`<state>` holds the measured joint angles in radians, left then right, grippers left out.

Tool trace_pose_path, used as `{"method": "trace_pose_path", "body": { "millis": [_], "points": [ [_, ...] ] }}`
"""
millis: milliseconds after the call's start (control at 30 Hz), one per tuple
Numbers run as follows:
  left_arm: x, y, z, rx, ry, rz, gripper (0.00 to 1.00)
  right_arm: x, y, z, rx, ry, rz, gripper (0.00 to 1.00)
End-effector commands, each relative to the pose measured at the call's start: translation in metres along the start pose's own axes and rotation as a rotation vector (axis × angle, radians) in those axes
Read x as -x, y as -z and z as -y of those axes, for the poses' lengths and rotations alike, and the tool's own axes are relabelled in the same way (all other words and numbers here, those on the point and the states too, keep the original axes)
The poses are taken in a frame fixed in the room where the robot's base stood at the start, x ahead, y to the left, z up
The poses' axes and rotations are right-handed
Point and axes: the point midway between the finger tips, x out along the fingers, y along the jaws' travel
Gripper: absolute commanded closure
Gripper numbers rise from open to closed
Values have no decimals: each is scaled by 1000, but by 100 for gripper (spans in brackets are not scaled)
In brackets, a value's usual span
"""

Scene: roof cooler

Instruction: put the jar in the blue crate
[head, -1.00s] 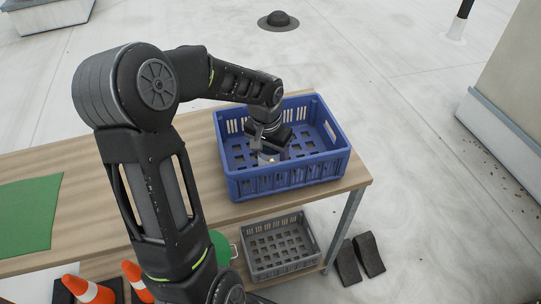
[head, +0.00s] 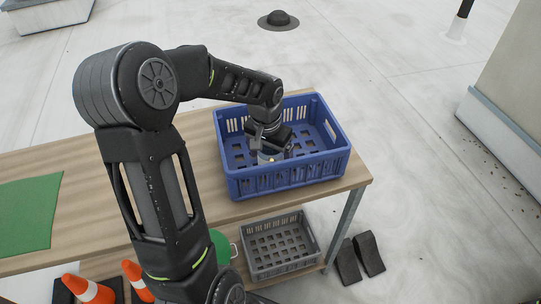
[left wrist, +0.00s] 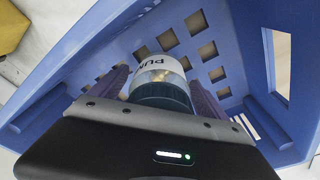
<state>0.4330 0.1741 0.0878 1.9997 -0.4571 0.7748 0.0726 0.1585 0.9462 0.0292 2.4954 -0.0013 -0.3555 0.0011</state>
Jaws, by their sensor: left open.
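The blue crate (head: 283,180) stands on the right end of the wooden table. My left gripper (head: 270,153) reaches down inside it. The jar (head: 268,158) is inside the crate at the gripper, mostly hidden by it in the head view. In the left wrist view the jar (left wrist: 160,70) has a white label with dark letters and a dark blue-grey lid, and it stands between the two open fingers (left wrist: 160,88). Whether the fingers touch it I cannot tell. The crate's slotted floor (left wrist: 205,50) shows around the jar. My right gripper is not in view.
The wooden table (head: 95,170) has a green mat (head: 28,212) at the left. A grey crate (head: 280,245) sits on the lower shelf. Two dark wedges (head: 358,256) lie right of the table.

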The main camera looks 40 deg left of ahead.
Motion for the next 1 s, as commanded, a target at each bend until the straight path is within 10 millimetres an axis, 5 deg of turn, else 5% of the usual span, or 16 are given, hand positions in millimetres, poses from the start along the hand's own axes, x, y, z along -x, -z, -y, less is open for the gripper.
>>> {"method": "trace_pose_path", "body": {
  "millis": [167,633,1000],
  "points": [
    [17,2,1,0,2,-4,14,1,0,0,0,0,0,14],
    [106,1,0,0,1,-4,14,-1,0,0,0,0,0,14],
    [122,0,0,0,0,0,14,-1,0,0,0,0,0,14]
  ]
}}
